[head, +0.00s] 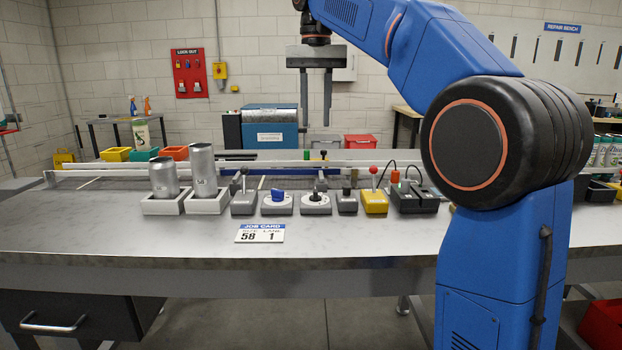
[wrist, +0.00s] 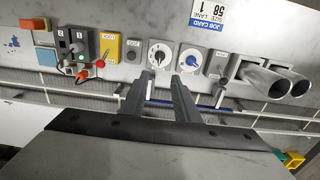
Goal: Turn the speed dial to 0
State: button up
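Two dials stand side by side on grey boxes on the bench. One has a blue knob (head: 277,197), also in the wrist view (wrist: 189,58). The other has a dark knob (head: 316,199) on a white face, also in the wrist view (wrist: 159,53). I cannot read their labels or scales, so I cannot tell which is the speed dial. My gripper (head: 316,122) is raised above and behind the dial row, pointing down, apart from both dials. In the wrist view its fingers (wrist: 163,78) are apart with nothing between them.
Left of the dials are a lever box (head: 243,204) and two silver cans (head: 203,172) in holders. To the right are a small grey box (head: 347,205), a yellow box with a red-knobbed lever (head: 374,203) and dark switch boxes (head: 413,200). A job card (head: 260,233) lies in front.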

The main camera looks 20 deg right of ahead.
aim_at(315, 189)
notch_tip(315, 189, down, 17)
jog(key=shift+f, duration=0.15)
dwell(0.5)
grip_shut()
